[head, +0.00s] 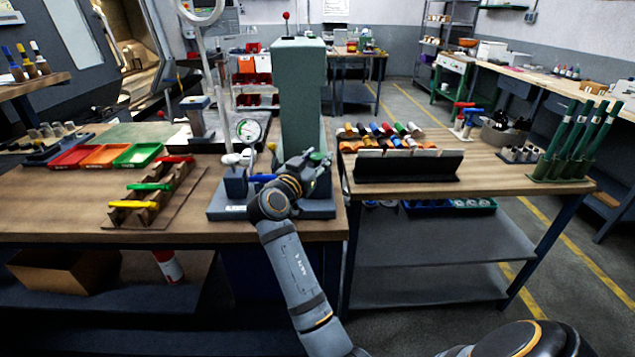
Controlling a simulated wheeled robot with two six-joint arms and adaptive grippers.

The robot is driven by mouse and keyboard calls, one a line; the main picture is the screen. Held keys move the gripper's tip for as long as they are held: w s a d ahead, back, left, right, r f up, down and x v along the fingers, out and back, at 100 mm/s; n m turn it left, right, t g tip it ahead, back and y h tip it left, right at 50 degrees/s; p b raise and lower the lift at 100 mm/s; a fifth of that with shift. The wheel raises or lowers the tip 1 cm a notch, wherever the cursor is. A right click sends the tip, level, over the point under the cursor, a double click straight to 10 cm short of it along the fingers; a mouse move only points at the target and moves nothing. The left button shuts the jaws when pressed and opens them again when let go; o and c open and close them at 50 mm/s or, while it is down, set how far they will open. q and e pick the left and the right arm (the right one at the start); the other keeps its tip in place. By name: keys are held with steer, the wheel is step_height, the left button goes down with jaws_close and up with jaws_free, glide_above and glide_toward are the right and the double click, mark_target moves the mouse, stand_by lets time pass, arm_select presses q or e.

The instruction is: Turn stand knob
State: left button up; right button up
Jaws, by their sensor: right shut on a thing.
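The stand has a tall grey-green column (301,95) and a grey base (228,207) on the wooden bench. My right gripper (313,166) is at the front of the column, low down above the base. It is shut on the stand knob, which the fingers mostly hide. A small green patch shows between the fingers, and I cannot tell whether it is part of the knob. My left gripper is not in view.
A dial gauge (249,131) stands just left of the column, with a blue-handled part (262,178) below it. Red, orange and green trays (104,155) and a wooden rack of coloured handles (150,195) lie further left. A black-fronted rack (408,167) stands on the right bench.

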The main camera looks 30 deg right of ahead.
arm_select(q)
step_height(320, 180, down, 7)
steer(key=b, duration=0.5)
arm_select(e)
steer(key=m+g, duration=0.1)
steer(key=m+g+h, duration=0.1)
steer(key=g, duration=0.1)
steer(key=m+g+h, duration=0.1)
steer(key=g, duration=0.1)
steer(key=shift+w+f+m, duration=0.1)
steer(key=shift+f+m, duration=0.2)
steer(key=m+g+b, duration=0.2)
steer(key=g, duration=0.1)
steer(key=shift+r+h, duration=0.2)
steer(key=shift+h, duration=0.1)
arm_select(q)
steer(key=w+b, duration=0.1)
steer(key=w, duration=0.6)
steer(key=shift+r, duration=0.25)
arm_select(e)
steer(key=shift+r+m+g, duration=0.1)
steer(key=shift+m+g, duration=0.8)
steer(key=shift+g, duration=0.6)
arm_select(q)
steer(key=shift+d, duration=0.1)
arm_select(e)
steer(key=o, duration=1.2)
steer(key=shift+c, duration=0.2)
steer(key=w+a, duration=0.1)
steer(key=a, duration=1.1)
